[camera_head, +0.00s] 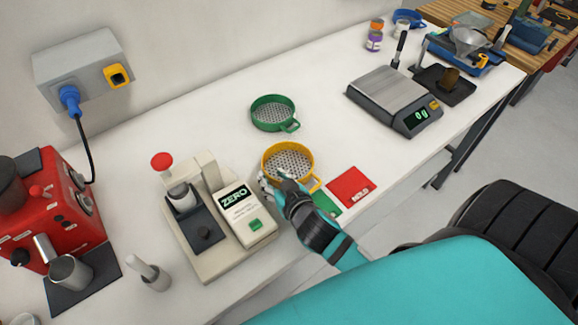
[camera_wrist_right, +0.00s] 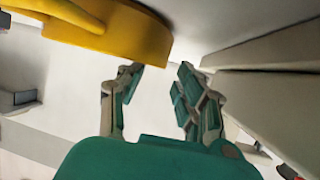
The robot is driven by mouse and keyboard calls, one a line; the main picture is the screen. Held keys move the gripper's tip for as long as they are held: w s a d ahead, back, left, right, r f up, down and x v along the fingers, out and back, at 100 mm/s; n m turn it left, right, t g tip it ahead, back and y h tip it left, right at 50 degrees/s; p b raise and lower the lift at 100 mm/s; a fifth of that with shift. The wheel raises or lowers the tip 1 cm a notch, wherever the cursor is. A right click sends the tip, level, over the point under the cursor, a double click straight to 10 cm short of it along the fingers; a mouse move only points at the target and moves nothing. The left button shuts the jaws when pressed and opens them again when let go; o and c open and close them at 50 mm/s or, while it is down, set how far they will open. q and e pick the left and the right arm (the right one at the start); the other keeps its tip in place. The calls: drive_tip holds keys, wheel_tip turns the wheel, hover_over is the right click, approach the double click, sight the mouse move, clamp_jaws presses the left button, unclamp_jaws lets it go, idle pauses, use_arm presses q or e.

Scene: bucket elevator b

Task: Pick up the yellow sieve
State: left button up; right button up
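The yellow sieve (camera_head: 288,163) lies on the white bench, mesh side up, with its small handle pointing toward the lower right. My right gripper (camera_head: 274,182) is at the sieve's near left edge, beside the rim. In the right wrist view the sieve's yellow wall (camera_wrist_right: 115,32) fills the upper left, close to one fingertip. The fingers of my right gripper (camera_wrist_right: 162,72) are apart there, with no object seen between them. Whether a finger touches the sieve I cannot tell. My left gripper is not in view.
A beige device marked ZERO (camera_head: 240,212) stands close to the left of my right gripper. A green sieve (camera_head: 273,113) lies behind the yellow one. A red card (camera_head: 350,187) lies to the right, a scale (camera_head: 390,95) farther back. The bench between sieves and scale is clear.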

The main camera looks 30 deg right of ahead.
sight(263, 167)
drive_tip(key=shift+w, duration=0.5)
drive_tip(key=p+x, duration=0.1)
drive_tip(key=x, duration=0.3)
drive_tip(key=shift+f, duration=0.15)
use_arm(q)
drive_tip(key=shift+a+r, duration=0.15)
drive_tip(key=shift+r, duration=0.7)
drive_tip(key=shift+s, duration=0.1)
use_arm(e)
drive_tip(key=shift+c, duration=0.4)
clamp_jaws()
